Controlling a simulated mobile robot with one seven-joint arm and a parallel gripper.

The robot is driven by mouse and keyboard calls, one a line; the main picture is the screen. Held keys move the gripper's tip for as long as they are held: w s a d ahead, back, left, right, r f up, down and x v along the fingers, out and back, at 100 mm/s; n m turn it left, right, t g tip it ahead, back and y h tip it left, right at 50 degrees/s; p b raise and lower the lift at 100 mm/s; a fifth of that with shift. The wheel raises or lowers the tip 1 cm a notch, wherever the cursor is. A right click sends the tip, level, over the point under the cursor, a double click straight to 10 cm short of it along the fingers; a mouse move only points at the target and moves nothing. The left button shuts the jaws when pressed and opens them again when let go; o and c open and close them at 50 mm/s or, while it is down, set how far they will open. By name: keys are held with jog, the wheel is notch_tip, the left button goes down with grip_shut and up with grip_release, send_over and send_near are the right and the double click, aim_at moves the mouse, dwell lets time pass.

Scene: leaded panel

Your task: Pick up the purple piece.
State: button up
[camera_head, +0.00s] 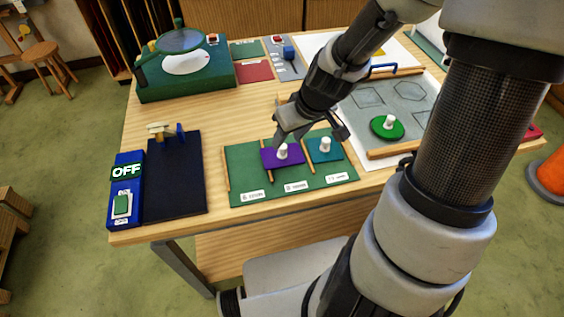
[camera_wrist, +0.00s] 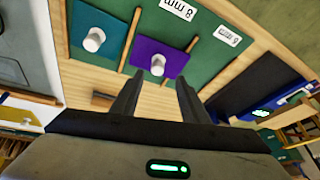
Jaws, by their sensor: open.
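The purple piece (camera_head: 274,158) is a flat plate with a white knob, lying on a green board with wooden dividers (camera_head: 240,185). It also shows in the wrist view (camera_wrist: 152,52), with its knob (camera_wrist: 158,65) just beyond the fingertips. My gripper (camera_head: 308,130) is open and empty, above and behind the purple piece in the head view. In the wrist view its two fingers (camera_wrist: 160,88) point toward the knob with a gap between them. A teal piece (camera_head: 332,151) with a white knob lies to the right of the purple piece, beyond a divider.
A round green piece with a knob (camera_head: 381,130) rests on a grey panel with outlined shapes (camera_head: 410,92) at right. A dark blue mat (camera_head: 175,185) and an OFF switch box (camera_head: 124,205) are at left. A green machine (camera_head: 190,85) stands at back left.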

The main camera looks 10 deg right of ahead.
aim_at(284, 146)
jog(key=b+x, duration=0.4)
jog(key=x, duration=0.1)
jog(key=shift+d+f, duration=0.1)
jog(key=shift+d, duration=0.15)
jog(key=shift+w+a+f+b, duration=0.1)
jog(key=shift+w+f+b, duration=0.2)
jog(key=shift+b, duration=0.35)
jog(key=shift+r, duration=0.1)
jog(key=c, duration=1)
